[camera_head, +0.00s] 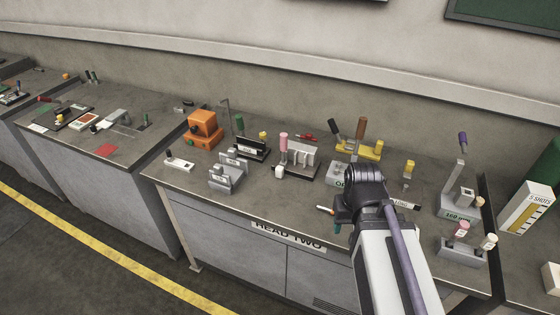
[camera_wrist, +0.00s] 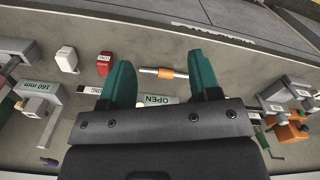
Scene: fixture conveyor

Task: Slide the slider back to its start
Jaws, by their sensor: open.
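No part in view is plainly marked as the slider, and I cannot tell for sure which it is. A low white strip with a dark knob (camera_head: 179,161) lies at the bench's left end. A grey slotted fixture (camera_head: 300,160) with a pink-topped handle (camera_head: 283,145) stands near the middle. My gripper (camera_head: 339,222) is over the bench front, right of both. In the wrist view its two green fingers (camera_wrist: 161,62) are apart and empty. An orange-and-white cylinder (camera_wrist: 163,73) lies below between them. A plate reading OPEN (camera_wrist: 157,99) is partly hidden by the gripper.
An orange box (camera_head: 202,129) stands at the back left. A yellow fixture with upright handles (camera_head: 358,148) is behind my gripper. A fixture marked 160 mm (camera_wrist: 40,97) and a red block (camera_wrist: 103,63) are nearby. The bench front left of my gripper is mostly clear.

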